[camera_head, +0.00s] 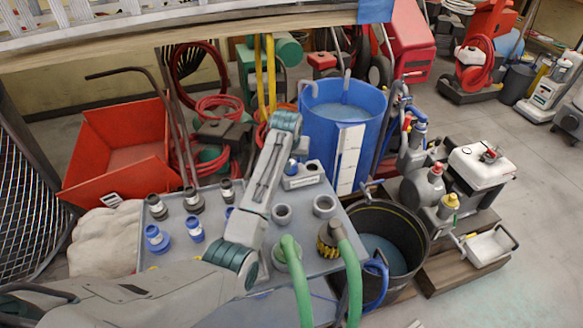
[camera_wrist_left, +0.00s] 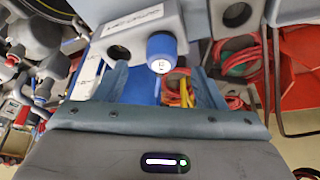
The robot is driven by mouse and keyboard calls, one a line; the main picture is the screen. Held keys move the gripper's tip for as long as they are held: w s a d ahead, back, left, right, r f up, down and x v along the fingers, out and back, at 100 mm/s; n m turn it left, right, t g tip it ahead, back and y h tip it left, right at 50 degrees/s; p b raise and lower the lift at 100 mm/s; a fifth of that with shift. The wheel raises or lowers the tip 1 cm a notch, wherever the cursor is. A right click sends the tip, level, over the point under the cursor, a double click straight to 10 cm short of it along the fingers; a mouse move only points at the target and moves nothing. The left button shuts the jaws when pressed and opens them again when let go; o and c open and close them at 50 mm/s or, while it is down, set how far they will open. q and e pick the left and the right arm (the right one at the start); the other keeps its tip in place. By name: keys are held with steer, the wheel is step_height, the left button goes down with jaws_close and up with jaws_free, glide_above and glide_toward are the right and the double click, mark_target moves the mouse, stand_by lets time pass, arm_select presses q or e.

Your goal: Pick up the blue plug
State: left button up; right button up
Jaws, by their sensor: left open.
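The blue plug (camera_wrist_left: 162,50) has a round white face with a small dark mark and sits at a pale grey block (camera_wrist_left: 125,22) with a dark hole and a label. In the head view the plug (camera_head: 291,166) shows small at the left end of the block (camera_head: 304,178) on the grey bench. My left gripper (camera_head: 294,150) hangs at the bench's far side, just behind the plug. In the left wrist view its open fingers (camera_wrist_left: 160,68) lie on either side of the plug, with a gap to each. Whether the plug is fully between them is unclear. My right gripper is not shown.
The grey bench top (camera_head: 325,262) also carries blue caps (camera_head: 157,239), dark fittings (camera_head: 193,200), grey rings (camera_head: 325,206) and green hoses (camera_head: 297,285). A blue barrel (camera_head: 345,115) stands close behind the block. A black tub (camera_head: 415,225) is at the right.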

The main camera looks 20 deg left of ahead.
arm_select(q)
steer(key=p+x, duration=0.1)
steer(key=x, duration=0.2)
steer(key=shift+w+a, duration=0.15)
steer(key=shift+w, duration=0.1)
steer(key=shift+x, duration=1.15)
steer(key=shift+w+f, duration=0.2)
steer(key=shift+f, duration=0.2)
steer(key=c, duration=1)
steer(key=shift+c, duration=0.9)
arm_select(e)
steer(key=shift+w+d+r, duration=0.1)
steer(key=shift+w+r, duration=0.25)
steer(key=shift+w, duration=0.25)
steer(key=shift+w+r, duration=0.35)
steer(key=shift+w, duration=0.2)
arm_select(q)
steer(key=shift+r, duration=0.1)
